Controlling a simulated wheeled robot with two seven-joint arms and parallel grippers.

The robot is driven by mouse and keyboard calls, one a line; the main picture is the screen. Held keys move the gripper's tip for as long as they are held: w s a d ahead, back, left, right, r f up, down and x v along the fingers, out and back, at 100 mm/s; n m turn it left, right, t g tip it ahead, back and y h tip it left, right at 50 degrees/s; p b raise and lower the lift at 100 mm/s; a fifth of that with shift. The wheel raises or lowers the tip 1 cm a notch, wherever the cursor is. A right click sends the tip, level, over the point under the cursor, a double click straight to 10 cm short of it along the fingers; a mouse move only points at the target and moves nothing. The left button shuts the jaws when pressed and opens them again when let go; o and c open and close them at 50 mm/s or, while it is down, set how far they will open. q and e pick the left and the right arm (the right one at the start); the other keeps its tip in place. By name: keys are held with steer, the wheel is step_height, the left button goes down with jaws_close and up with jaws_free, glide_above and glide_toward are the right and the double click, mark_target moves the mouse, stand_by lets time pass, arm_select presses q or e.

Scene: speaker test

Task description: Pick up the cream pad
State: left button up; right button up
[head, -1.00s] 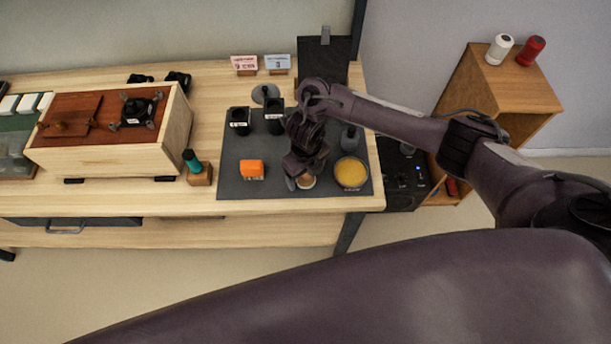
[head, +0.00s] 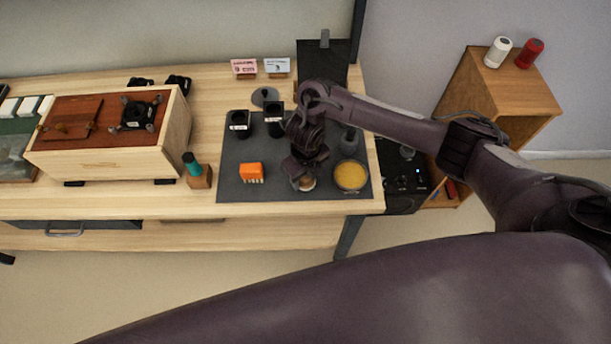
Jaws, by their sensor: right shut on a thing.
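My right gripper (head: 305,180) points down over the front part of a dark grey mat (head: 233,187). It is shut on a small round thing, pale cream to tan (head: 307,185), which shows just under the fingers and looks like the cream pad. The gripper hides most of it, and I cannot tell whether it still touches the mat. My left gripper is out of view.
A round dish with yellow content (head: 351,175) stands just right of the gripper. Black cups (head: 238,122) and a grey bottle (head: 349,140) stand behind.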

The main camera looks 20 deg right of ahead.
steer(key=r+p, duration=0.3)
steer(key=r, duration=0.7)
steer(key=shift+w+r+p, duration=0.15)
steer(key=shift+w+p, duration=0.05)
steer(key=shift+p, duration=0.15)
step_height(320, 180, up, 9)
steer(key=p, duration=0.1)
steer(key=shift+s, duration=0.2)
steer(key=o, duration=0.5)
steer(key=shift+c, duration=0.2)
steer(key=c, duration=0.4)
